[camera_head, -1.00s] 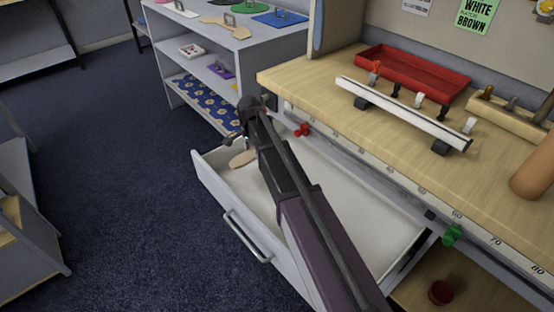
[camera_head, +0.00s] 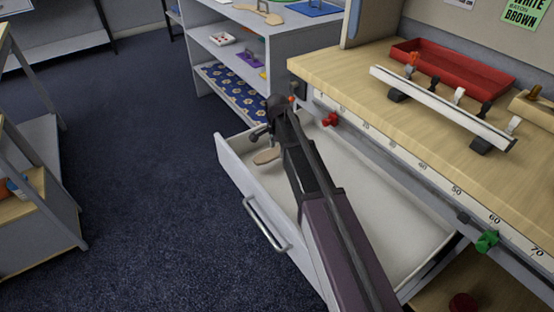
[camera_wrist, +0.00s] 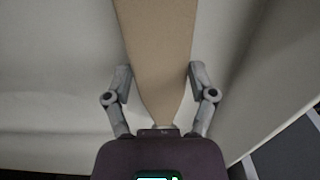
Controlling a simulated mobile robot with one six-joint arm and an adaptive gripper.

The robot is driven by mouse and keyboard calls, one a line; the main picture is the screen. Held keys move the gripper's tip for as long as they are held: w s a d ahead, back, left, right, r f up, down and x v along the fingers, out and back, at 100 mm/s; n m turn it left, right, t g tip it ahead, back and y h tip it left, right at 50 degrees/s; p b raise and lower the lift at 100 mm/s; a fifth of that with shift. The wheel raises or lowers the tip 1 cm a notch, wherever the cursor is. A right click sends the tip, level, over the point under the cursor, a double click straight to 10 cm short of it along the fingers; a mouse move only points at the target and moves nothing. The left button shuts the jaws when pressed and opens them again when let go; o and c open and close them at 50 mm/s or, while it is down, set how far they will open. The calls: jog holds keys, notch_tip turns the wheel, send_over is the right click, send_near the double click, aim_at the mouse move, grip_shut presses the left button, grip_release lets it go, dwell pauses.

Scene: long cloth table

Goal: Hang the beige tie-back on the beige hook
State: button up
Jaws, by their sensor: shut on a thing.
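The beige tie-back (camera_wrist: 155,50) is a flat, tapering strip between the two fingers of my gripper (camera_wrist: 160,85) in the wrist view. My gripper is shut on it at its narrow end. In the head view the tie-back (camera_head: 267,156) hangs below my gripper (camera_head: 266,141), over the far left part of the open drawer. Two are pale, one near the middle (camera_head: 459,93) and one at the right end (camera_head: 513,124); I cannot tell which is beige.
The pale drawer (camera_head: 390,215) stands open below the wooden bench (camera_head: 350,78). A red tray (camera_head: 452,68) lies behind the rail. Red (camera_head: 330,119) and green (camera_head: 487,240) knobs stick out at the bench front. A grey shelf (camera_head: 278,45) stands behind.

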aim_at(277, 162)
jog(key=shift+f, duration=0.15)
notch_tip(277, 162, down, 4)
jog(key=b, duration=0.4)
jog(key=shift+f+b, duration=0.2)
jog(key=shift+b, duration=0.15)
jog(key=shift+f, duration=0.15)
jog(key=o, duration=1)
jog(key=shift+o, duration=0.2)
notch_tip(277, 162, up, 14)
jog(key=p, duration=1.3)
jog(key=shift+f, duration=0.1)
dwell(0.4)
